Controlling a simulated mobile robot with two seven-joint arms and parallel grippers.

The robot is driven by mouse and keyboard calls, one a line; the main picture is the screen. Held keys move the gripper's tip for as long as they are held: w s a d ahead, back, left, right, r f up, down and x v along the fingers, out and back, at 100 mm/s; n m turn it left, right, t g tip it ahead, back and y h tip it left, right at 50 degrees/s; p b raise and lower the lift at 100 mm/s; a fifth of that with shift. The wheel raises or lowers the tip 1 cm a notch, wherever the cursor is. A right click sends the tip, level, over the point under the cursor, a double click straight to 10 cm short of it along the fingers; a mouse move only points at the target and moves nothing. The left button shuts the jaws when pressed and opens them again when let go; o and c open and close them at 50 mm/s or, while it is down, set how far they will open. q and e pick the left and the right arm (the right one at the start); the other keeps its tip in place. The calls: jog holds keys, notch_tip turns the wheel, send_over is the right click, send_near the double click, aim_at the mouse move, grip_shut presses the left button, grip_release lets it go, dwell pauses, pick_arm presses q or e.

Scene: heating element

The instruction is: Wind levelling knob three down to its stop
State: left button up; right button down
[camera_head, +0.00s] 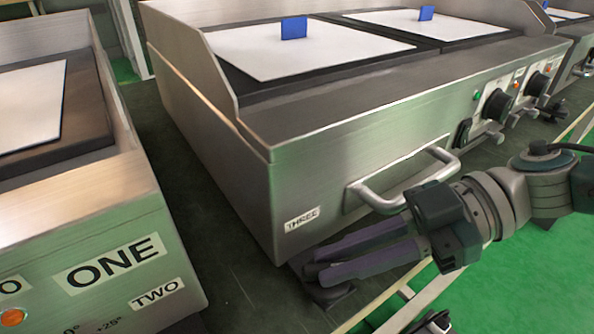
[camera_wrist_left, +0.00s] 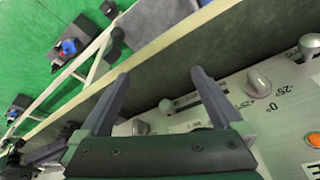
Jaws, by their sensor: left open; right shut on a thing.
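The dark levelling knob (camera_head: 330,294) is low beneath the front corner of the steel appliance labelled THREE (camera_head: 302,218). My right gripper (camera_head: 312,270) comes in from the right, below the bar handle, with its fingers shut on the knob; the fingers hide much of it. My left gripper (camera_wrist_left: 160,78) is not seen in the head view. In the left wrist view its two fingers are spread wide with nothing between them, above a pale control panel (camera_wrist_left: 262,118) with small grey knobs and degree marks.
A bar handle (camera_head: 376,196) sticks out just above my right gripper. Dark control knobs (camera_head: 497,104) line the front panel farther right. Another steel appliance labelled ONE (camera_head: 115,262) stands at the left, with a dark strip of bench between. Green floor (camera_head: 520,285) lies open at the lower right.

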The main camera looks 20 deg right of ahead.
jog(key=shift+d+f, duration=0.1)
jog(key=shift+f, duration=0.1)
pick_arm(q)
jog(key=shift+a, duration=0.1)
pick_arm(e)
jog(key=c, duration=0.8)
grip_release()
jog(key=shift+r, duration=0.1)
jog(key=shift+c, duration=0.2)
pick_arm(q)
jog(key=shift+r, duration=0.15)
pick_arm(e)
jog(key=shift+d+r, duration=0.25)
jog(key=shift+d, duration=0.1)
pick_arm(q)
jog(key=shift+r+p, duration=0.35)
jog(key=shift+p, duration=0.15)
pick_arm(e)
jog(key=v, duration=0.9)
jog(key=shift+s, duration=0.1)
